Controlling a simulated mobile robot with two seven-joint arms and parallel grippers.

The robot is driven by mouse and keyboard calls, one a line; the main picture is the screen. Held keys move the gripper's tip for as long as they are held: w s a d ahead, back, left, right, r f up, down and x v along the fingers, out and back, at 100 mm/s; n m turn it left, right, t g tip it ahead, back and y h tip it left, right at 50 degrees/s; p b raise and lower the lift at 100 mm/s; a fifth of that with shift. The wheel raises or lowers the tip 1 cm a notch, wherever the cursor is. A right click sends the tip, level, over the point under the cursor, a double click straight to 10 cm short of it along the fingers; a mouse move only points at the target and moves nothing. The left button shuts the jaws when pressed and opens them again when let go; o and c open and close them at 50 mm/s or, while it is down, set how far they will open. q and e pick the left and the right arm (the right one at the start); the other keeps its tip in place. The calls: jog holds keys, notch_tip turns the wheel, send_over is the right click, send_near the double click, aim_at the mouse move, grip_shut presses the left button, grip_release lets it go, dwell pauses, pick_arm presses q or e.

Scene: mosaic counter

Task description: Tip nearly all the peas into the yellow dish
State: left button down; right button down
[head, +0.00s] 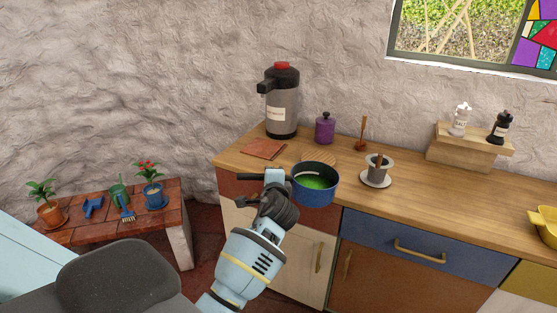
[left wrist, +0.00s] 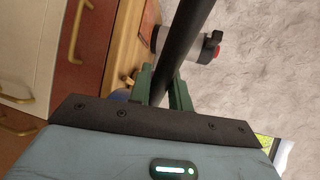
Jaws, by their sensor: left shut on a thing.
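A blue pan (head: 316,195) with a dark handle holds green peas (head: 315,181). It looks roughly level, at the front edge of the counter; I cannot tell whether it touches the wood. My left gripper (head: 271,180) is shut on the pan's handle. In the left wrist view the dark handle (left wrist: 190,40) runs between the green fingers of the gripper (left wrist: 163,85). The yellow dish (head: 543,226) sits on the counter at the far right, cut off by the picture's edge. My right gripper is not in view.
Two shakers stand on a wooden riser (head: 465,153). The counter between cup and yellow dish is clear.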

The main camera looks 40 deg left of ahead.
pick_arm(q)
jog(key=s+d+f+m+t+h, duration=0.2)
jog(key=s+d+m+h, duration=0.7)
jog(key=s+d, duration=1.2)
jog(key=d+t+h, duration=0.2)
jog(key=shift+s+d+f+t+p, duration=0.2)
jog(key=shift+s+d+t+p, duration=0.1)
jog(key=shift+d, duration=0.1)
